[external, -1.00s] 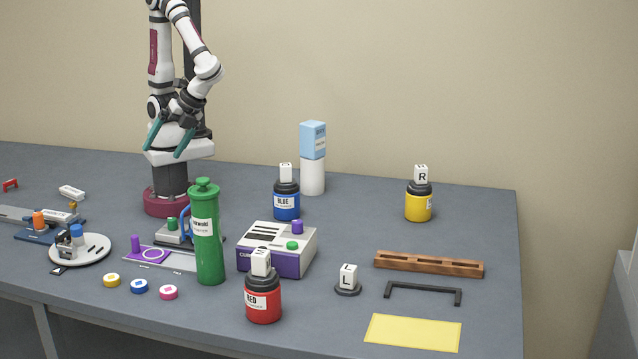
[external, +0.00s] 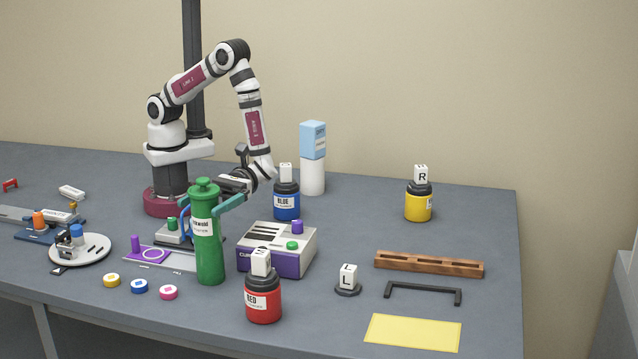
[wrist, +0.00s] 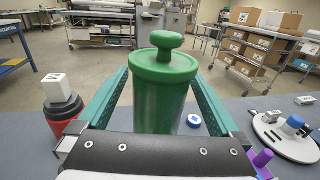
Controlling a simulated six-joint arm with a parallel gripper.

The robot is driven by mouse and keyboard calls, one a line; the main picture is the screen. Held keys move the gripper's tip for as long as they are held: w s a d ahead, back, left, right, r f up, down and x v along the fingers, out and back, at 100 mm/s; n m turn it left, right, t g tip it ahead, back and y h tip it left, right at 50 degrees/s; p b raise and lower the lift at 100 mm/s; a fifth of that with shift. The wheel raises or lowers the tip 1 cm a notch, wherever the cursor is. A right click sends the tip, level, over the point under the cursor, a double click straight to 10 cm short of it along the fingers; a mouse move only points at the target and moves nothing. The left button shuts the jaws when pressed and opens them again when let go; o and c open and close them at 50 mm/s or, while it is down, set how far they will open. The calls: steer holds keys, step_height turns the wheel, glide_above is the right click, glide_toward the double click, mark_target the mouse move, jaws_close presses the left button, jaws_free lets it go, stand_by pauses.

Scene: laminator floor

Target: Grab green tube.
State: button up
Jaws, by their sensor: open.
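The green tube (external: 209,245) stands upright on the grey table, with a knobbed lid and a white label. My gripper (external: 215,205) is at the height of its upper part, with teal fingers reaching on either side of it. In the wrist view the tube (wrist: 162,95) stands between my two open fingers (wrist: 165,100), with a visible gap on the right side. Contact on the left cannot be told. The lower part of the tube is hidden by the gripper body in the wrist view.
A red bottle (external: 263,303) stands front right of the tube, and a purple-and-white box (external: 278,252) is right of it. A blue bottle (external: 286,205) is close to my wrist. Coloured caps (external: 139,286) lie front left. The table's right front holds a yellow sheet (external: 413,332).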

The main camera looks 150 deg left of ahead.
mark_target(199, 234)
step_height(199, 234, down, 6)
steer(key=shift+r, duration=0.15)
steer(key=x, duration=0.3)
jaws_close()
